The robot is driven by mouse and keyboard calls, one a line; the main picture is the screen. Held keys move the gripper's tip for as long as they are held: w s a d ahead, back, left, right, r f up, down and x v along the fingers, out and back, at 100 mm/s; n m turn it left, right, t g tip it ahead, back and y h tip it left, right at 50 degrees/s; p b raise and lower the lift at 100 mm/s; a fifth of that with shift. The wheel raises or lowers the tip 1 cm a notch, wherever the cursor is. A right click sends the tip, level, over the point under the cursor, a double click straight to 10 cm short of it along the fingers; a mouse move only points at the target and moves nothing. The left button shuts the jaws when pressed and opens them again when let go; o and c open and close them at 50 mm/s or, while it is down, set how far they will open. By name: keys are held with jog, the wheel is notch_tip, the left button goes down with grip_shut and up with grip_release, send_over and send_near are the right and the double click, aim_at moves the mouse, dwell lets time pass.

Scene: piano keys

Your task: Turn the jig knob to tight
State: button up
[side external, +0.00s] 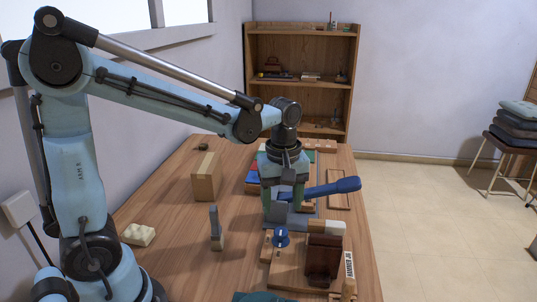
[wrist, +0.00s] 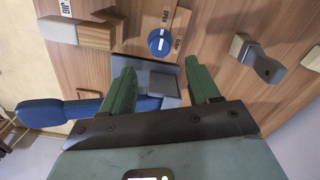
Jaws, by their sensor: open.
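The blue knob (side external: 281,237) has a white pointer mark and sits on a wooden board (side external: 290,272). In the wrist view the knob (wrist: 159,42) stands beside small printed labels; one seems to read OPEN, and the other is too small to read surely. My gripper (side external: 283,212) is above the table, behind the knob in the side view. In the wrist view its two green fingers (wrist: 160,72) are apart with nothing gripped, and the knob lies beyond their tips, apart from them.
A blue-handled tool (side external: 332,189) lies right of my gripper. A dark brown block (side external: 323,262) stands right of the knob. A grey-and-wood upright piece (side external: 216,230), a cardboard box (side external: 205,178) and a cream brick (side external: 138,235) stand left. Table between them is clear.

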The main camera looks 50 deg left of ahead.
aim_at(281, 231)
jog(key=shift+f, duration=3.7)
jog(key=c, duration=1)
